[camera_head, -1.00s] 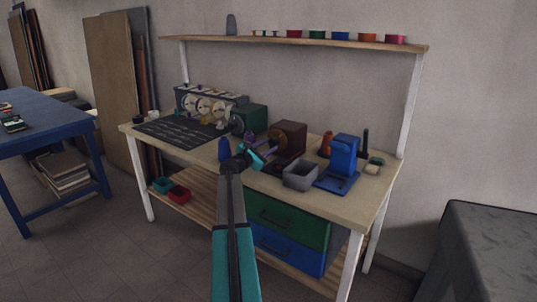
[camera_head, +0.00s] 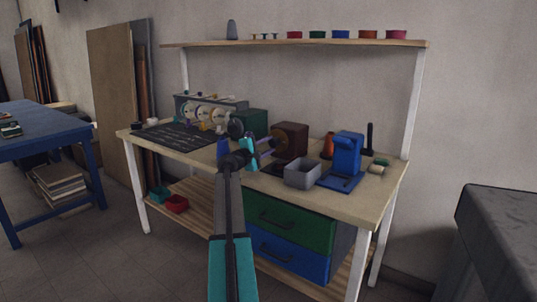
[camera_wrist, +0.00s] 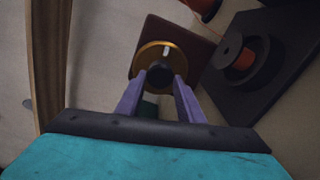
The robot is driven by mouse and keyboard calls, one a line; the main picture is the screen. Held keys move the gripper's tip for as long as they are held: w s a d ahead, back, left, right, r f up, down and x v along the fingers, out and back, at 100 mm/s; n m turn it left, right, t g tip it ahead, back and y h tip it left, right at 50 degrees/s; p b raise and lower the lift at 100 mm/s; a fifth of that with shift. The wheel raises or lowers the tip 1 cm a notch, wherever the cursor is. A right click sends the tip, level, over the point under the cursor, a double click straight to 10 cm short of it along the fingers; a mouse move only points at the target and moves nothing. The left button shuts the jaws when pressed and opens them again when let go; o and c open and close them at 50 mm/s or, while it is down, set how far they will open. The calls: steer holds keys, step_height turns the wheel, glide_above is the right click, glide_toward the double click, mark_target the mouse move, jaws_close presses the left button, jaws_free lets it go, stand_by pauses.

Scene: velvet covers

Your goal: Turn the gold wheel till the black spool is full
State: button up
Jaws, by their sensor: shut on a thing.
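The gold wheel (camera_wrist: 160,58) is on the face of a brown box (camera_wrist: 192,48). In the head view the wheel (camera_head: 277,140) faces left on the brown box (camera_head: 292,139). My gripper (camera_wrist: 161,84), with purple fingers, is shut on the wheel's dark knob (camera_wrist: 160,73). In the head view my gripper (camera_head: 266,148) reaches the wheel from the left. A black spool (camera_wrist: 246,58) with an orange-brown band around its middle lies on a dark base at the right of the wrist view. How full it is I cannot tell.
A grey open bin (camera_head: 302,174) and a blue machine (camera_head: 346,157) stand right of the wheel. A green machine (camera_head: 252,122) and a black mat (camera_head: 178,136) are to the left. A shelf (camera_head: 300,43) with small bins runs above the workbench (camera_head: 372,200).

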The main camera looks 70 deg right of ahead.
steer(key=m+b, duration=0.2)
steer(key=f+m+b, duration=0.1)
steer(key=m+b, duration=0.1)
steer(key=shift+s+b, duration=0.1)
steer(key=shift+b, duration=0.2)
steer(key=m+b, duration=0.4)
steer(key=shift+r+m+b, duration=0.1)
steer(key=shift+m+b, duration=0.2)
steer(key=shift+b, duration=0.05)
steer(key=m+b, duration=0.3)
steer(key=shift+r, duration=0.1)
steer(key=shift+r+m+b, duration=0.15)
steer(key=shift+m+b, duration=0.9)
steer(key=shift+m, duration=0.25)
steer(key=shift+r, duration=0.1)
steer(key=o, duration=1.1)
steer(key=shift+c, duration=0.2)
steer(key=shift+r, duration=0.1)
